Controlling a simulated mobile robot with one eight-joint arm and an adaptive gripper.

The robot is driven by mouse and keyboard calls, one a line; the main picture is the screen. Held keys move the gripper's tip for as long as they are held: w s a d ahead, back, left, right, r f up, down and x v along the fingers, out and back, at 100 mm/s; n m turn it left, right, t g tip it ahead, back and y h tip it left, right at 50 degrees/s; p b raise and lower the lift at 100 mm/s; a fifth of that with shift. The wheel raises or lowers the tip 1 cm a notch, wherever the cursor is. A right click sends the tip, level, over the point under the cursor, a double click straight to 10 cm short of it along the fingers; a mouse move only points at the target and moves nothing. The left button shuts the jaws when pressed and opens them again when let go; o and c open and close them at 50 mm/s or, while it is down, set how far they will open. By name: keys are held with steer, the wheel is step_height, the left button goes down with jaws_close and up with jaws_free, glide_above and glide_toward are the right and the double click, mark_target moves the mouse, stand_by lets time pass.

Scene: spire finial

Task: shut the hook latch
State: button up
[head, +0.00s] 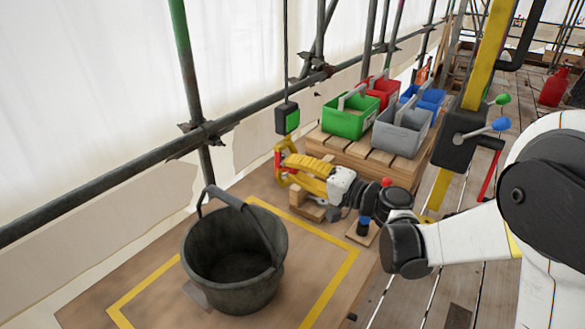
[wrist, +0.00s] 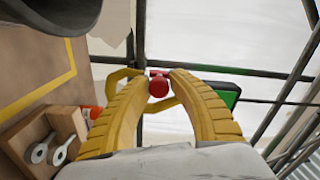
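A yellow hook (wrist: 122,75) hangs below the black and green block (head: 287,119), with a red latch part that ends in a round red knob (wrist: 158,87). In the head view the hook (head: 283,181) is at the far end of my gripper (head: 290,164), partly covered by its yellow fingers. In the wrist view my two ribbed fingers (wrist: 160,77) reach to either side of the knob, their tips close to it. I cannot tell whether they touch it. The hook's mouth and the latch's closing edge are largely hidden.
A black bucket (head: 235,250) stands on the board inside a yellow outline. A green bin (head: 350,122), a grey bin (head: 401,135) and others sit on a pallet behind my arm. A wooden block with metal eyes (wrist: 45,145) is below. Scaffold poles (head: 190,75) run behind the hook.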

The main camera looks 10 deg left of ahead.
steer(key=o, duration=0.3)
steer(key=v, duration=1.2)
steer(key=shift+s, duration=0.1)
